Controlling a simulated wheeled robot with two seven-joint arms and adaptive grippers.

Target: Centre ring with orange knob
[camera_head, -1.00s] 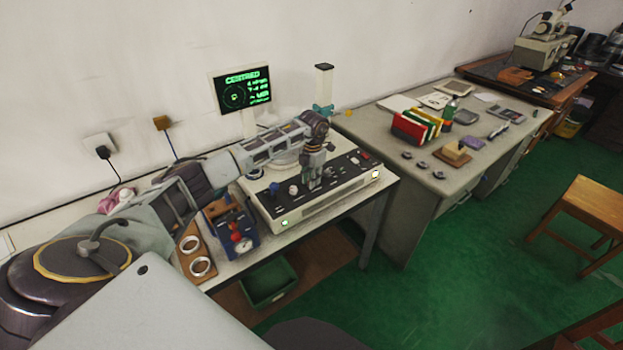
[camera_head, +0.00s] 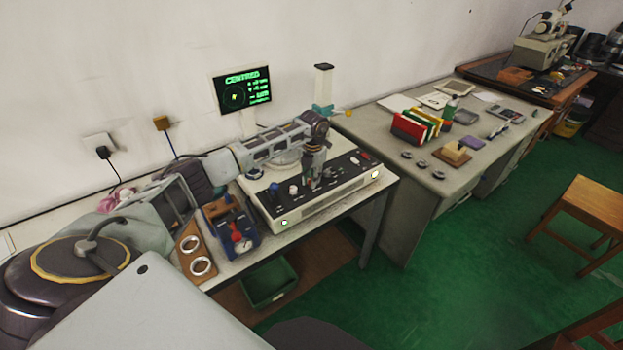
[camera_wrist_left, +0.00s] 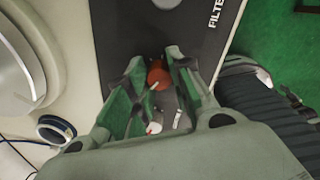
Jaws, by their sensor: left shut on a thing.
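My left gripper (camera_head: 311,184) reaches down over the black control panel (camera_head: 345,172) of the white machine. In the left wrist view its green-padded fingers (camera_wrist_left: 158,68) are shut on the orange knob (camera_wrist_left: 158,77), which looks red-orange. The gripper hides the knob in the head view. The screen (camera_head: 242,89) behind the machine shows green text reading CENTRED and a circle with a small yellowish mark inside. A pale round disc or ring (camera_wrist_left: 14,75) shows at the left of the wrist view. My arm partly covers that part of the machine in the head view.
A blue knob (camera_head: 274,187) and a white knob (camera_head: 293,190) stand left of the gripper. A blue fixture with a red part (camera_head: 237,232) and a wooden board with two rings (camera_head: 183,262) lie left of the machine. A green bin (camera_head: 268,283) is below.

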